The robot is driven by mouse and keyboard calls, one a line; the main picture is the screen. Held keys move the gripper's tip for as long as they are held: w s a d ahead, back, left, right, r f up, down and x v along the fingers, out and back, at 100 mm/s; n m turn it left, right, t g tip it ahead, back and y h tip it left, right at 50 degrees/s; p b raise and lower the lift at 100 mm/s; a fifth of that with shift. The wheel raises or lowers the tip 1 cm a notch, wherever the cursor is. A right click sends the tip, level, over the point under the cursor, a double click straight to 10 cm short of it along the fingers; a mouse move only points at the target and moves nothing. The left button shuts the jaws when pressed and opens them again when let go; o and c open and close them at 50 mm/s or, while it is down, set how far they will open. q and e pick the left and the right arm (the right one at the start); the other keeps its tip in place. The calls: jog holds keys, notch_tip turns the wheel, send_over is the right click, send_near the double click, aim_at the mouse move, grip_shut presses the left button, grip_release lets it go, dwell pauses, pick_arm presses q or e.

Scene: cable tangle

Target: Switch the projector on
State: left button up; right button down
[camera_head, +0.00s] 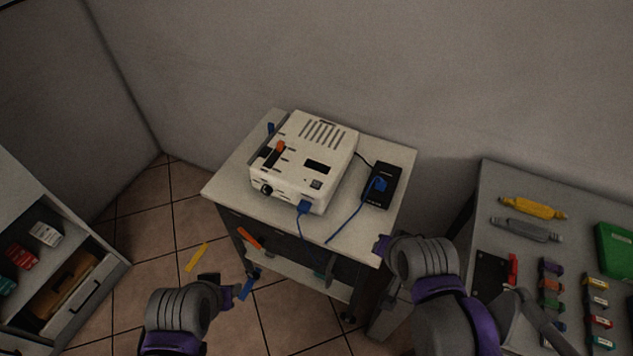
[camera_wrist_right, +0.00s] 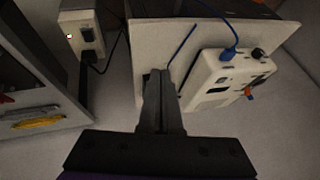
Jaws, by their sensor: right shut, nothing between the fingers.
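The white projector (camera_head: 305,155) sits on a small table (camera_head: 235,180). It has top vents, an orange lever (camera_head: 280,147), a dark knob (camera_head: 266,189) and a small dark panel. A blue plug (camera_head: 304,206) is in its front edge. A black box (camera_head: 382,186) with a blue plug on it lies to its right. In the right wrist view, the projector (camera_wrist_right: 228,78) is right of my right gripper (camera_wrist_right: 160,73), which is shut and empty over the table edge. My right gripper (camera_head: 383,245) is at the table's front right corner. My left gripper (camera_head: 234,288) is low in front of the table; its jaws are unclear.
A pale box (camera_wrist_right: 82,35) with a black plug and small light is left in the wrist view. A right-hand bench (camera_head: 490,185) holds tools and coloured parts. An open drawer unit (camera_head: 110,270) stands left. A yellow strip (camera_head: 196,257) lies on the floor.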

jog(key=w+a+r+m+t+y+p, duration=0.1)
jog(key=w+a+r+m, duration=0.15)
jog(key=w+m, duration=0.3)
jog(key=w+a+r+m+t, duration=0.1)
jog(key=w+a+r+m, duration=0.15)
jog(key=w+m, duration=0.35)
jog(key=r+m+t+y, duration=0.1)
jog(key=m, duration=0.6)
send_over(316, 184)
jog(key=s+d, duration=0.1)
jog(key=d, duration=0.1)
pick_arm(q)
jog(key=r, duration=0.1)
jog(key=w+r, duration=0.1)
jog(key=shift+r+p, duration=0.35)
pick_arm(e)
jog(key=shift+s+a+r, duration=0.1)
jog(key=shift+s+a, duration=0.1)
jog(key=shift+a, duration=0.05)
pick_arm(q)
jog(key=shift+f, duration=0.1)
